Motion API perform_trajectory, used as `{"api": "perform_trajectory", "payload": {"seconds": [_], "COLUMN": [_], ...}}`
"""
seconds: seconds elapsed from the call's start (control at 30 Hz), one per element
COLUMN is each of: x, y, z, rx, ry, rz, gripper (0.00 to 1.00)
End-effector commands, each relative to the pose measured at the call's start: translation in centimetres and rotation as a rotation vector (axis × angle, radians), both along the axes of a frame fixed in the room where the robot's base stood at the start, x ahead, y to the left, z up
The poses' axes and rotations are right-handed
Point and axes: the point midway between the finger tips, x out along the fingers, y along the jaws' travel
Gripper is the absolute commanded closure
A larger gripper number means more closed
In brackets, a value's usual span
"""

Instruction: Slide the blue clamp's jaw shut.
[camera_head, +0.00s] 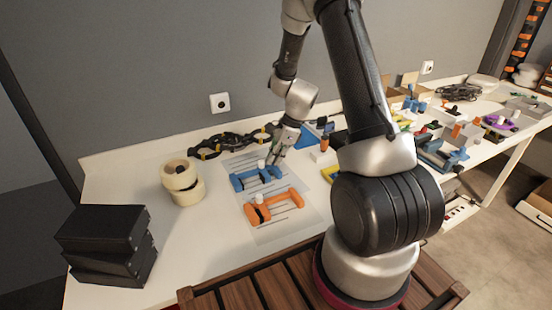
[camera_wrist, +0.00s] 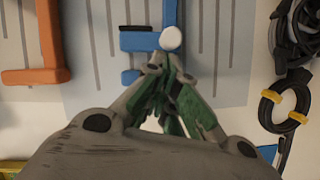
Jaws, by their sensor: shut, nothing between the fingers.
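The blue clamp (camera_head: 266,175) lies on a pale sheet with grey stripes on the white table, behind the orange clamp (camera_head: 272,207). The blue clamp also shows in the wrist view (camera_wrist: 146,41), with a round white knob (camera_wrist: 171,38) on it. The gap between its jaw parts is hard to judge. My gripper (camera_head: 271,163) points down at the right part of the blue clamp. It is shut and empty, with its tips (camera_wrist: 171,60) right beside the white knob. Whether they touch the clamp cannot be told. The orange clamp stands at the wrist view's left (camera_wrist: 45,50).
Tape rolls (camera_head: 182,182) and black boxes (camera_head: 105,243) stand to the left. Black cables or clamps with yellow bands (camera_head: 232,142) lie behind the sheet. Cluttered tools and cartons (camera_head: 450,135) fill the table's right side.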

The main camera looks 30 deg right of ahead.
Motion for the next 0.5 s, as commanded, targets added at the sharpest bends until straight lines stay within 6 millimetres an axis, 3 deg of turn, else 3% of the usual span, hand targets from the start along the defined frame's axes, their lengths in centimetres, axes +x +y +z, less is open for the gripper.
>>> {"api": "perform_trajectory", "payload": {"seconds": [0.1, 0.33, 0.5], "x": [0.0, 0.0, -0.1], "y": [1.1, 6.1, 7.6], "z": [0.0, 0.0, 0.0], "rx": [0.0, 0.0, 0.0], "ry": [0.0, 0.0, 0.0], "rz": [0.003, 0.004, 0.002], "gripper": [1.0, 1.0, 1.0]}}
